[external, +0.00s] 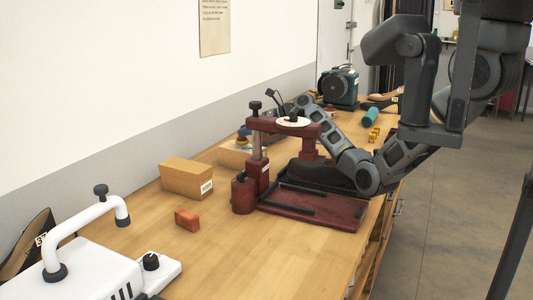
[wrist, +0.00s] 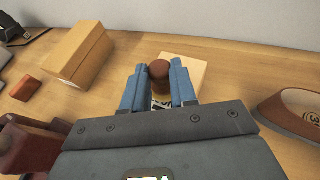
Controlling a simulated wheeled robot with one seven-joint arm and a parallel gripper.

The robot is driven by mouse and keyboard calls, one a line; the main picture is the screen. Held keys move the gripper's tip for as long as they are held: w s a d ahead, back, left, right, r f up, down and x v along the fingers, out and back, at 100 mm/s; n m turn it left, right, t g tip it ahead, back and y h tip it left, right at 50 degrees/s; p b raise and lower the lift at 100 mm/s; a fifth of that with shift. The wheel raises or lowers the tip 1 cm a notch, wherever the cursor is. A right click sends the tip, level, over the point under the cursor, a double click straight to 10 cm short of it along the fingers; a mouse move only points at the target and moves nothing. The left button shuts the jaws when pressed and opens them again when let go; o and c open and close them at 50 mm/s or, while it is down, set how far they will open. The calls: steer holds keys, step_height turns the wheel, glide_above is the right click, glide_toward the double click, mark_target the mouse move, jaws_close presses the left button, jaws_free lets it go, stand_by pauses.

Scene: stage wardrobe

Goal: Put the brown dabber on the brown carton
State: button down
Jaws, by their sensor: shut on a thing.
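The brown carton (external: 187,178) is a closed cardboard box with a white label, on the bench by the wall. In the wrist view it lies at the upper left (wrist: 80,55), left of my gripper. My gripper (wrist: 158,86) has its blue fingers shut on the brown dabber (wrist: 159,69), whose round brown top shows between them, with a printed label below. The dabber is apart from the carton. In the external view the red press hides most of my gripper; I cannot tell the dabber's height over the bench.
A pale flat box (wrist: 186,70) lies just beyond the dabber. A dark red press (external: 315,205) stands beside my forearm. A small orange-red block (external: 187,219) sits before the carton. A white machine (external: 95,265) stands at front left. A shoe (wrist: 298,115) lies right.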

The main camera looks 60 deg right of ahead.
steer(key=shift+f, duration=0.5)
steer(key=c, duration=0.9)
jaws_free()
steer(key=shift+f, duration=0.1)
steer(key=shift+s+d+r+p, duration=0.2)
steer(key=shift+s+r+p, duration=0.25)
steer(key=shift+p, duration=0.25)
steer(key=p+v, duration=0.6)
steer(key=v, duration=0.5)
steer(key=shift+p, duration=0.3)
steer(key=shift+f, duration=0.15)
